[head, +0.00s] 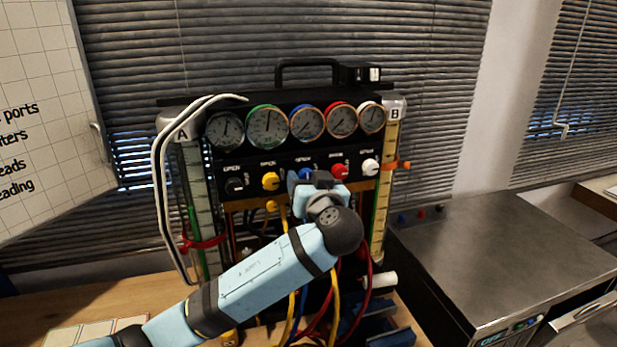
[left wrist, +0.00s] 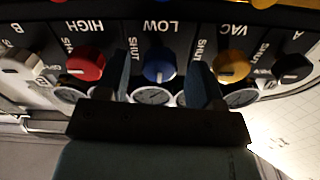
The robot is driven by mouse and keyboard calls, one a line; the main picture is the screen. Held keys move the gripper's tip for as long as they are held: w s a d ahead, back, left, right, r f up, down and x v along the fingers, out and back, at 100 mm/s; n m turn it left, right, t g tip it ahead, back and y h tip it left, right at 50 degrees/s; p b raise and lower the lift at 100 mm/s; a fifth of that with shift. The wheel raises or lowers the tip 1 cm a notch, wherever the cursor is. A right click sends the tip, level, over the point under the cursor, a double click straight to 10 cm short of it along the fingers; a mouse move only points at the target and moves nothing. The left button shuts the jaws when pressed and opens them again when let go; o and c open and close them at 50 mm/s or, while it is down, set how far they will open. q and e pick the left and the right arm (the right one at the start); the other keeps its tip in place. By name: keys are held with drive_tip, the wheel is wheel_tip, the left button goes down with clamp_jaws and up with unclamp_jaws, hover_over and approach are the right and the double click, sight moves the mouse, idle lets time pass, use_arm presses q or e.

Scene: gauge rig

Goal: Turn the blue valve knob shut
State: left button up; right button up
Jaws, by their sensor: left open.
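The blue valve knob (left wrist: 160,66) sits under the LOW label in the left wrist view, which shows the panel upside down. Its pale mark points towards the gauges, away from the LOW lettering. A SHUT label is printed beside it. My left gripper (left wrist: 160,72) is open, with one finger on each side of the knob; I cannot tell whether either finger touches it. In the head view my left gripper (head: 309,181) is at the panel front and hides most of the blue knob (head: 306,173). My right gripper is not in view.
A yellow knob (head: 270,181) and a red knob (head: 339,172) flank the blue one closely. Black and white knobs sit at the row's ends. Several gauges (head: 306,122) stand above. Coloured hoses (head: 334,300) hang below. A grey metal unit (head: 500,255) stands right.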

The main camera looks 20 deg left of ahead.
use_arm(q)
drive_tip(key=shift+w+a, duration=0.1)
drive_tip(key=shift+w, duration=0.1)
drive_tip(key=c, duration=0.9)
